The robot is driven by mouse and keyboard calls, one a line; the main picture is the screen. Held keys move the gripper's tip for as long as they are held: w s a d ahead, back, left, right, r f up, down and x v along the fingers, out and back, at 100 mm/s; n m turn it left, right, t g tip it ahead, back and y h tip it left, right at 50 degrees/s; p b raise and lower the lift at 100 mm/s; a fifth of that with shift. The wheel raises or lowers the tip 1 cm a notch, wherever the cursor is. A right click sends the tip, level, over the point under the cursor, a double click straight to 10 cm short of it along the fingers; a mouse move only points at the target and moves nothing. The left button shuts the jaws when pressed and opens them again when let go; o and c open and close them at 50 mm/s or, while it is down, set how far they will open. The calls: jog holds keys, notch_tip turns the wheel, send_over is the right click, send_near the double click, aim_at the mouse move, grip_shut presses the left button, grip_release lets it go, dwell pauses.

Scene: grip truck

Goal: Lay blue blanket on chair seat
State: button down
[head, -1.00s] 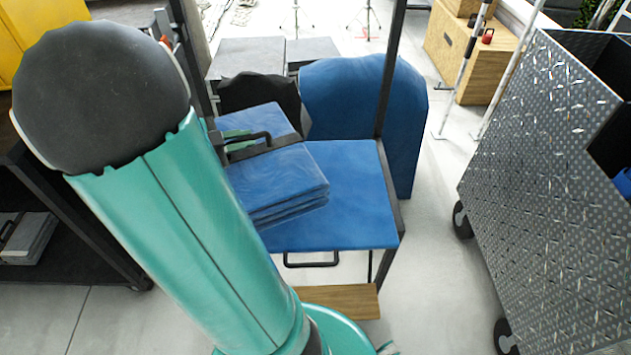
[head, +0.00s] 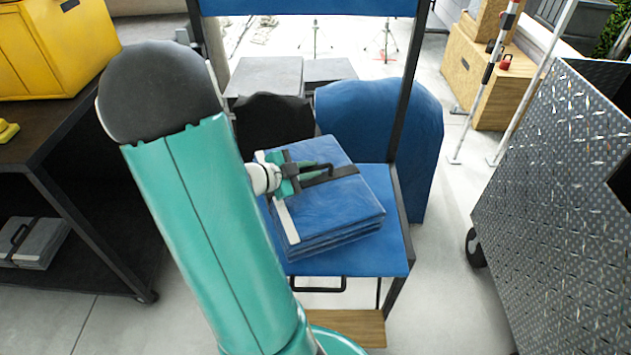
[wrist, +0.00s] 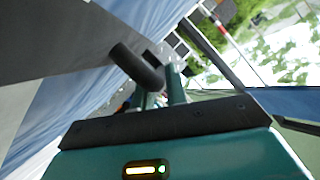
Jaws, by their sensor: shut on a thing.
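The blue blanket (head: 335,205) is a thick folded stack with a dark strap and a black handle (head: 318,172). In the head view it is over the blue chair seat (head: 385,262), turned at an angle to it. I cannot tell whether it touches the seat. My gripper (head: 300,177) is at the strap on top, shut on the handle. In the wrist view the dark handle (wrist: 137,67) lies at my fingers, with blue cloth (wrist: 75,100) beyond. My arm hides the seat's left side.
The chair's dark upright post (head: 403,105) stands behind the seat at right. A blue draped shape (head: 385,130) and a black one (head: 275,123) are behind. A metal cart (head: 555,190) stands right, a dark shelf unit (head: 65,190) left. Floor between chair and cart is clear.

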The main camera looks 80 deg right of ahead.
aim_at(313, 182)
jog(key=shift+s+d+f, duration=0.3)
jog(key=shift+s+f, duration=0.2)
jog(key=shift+s+d+f, duration=0.1)
jog(key=shift+s+f, duration=0.05)
jog(key=shift+f, duration=0.85)
jog(key=shift+s+d+f, duration=0.1)
jog(key=shift+s+f, duration=0.05)
jog(key=shift+f, duration=0.9)
jog(key=c, duration=1.4)
grip_release()
jog(key=v, duration=1.2)
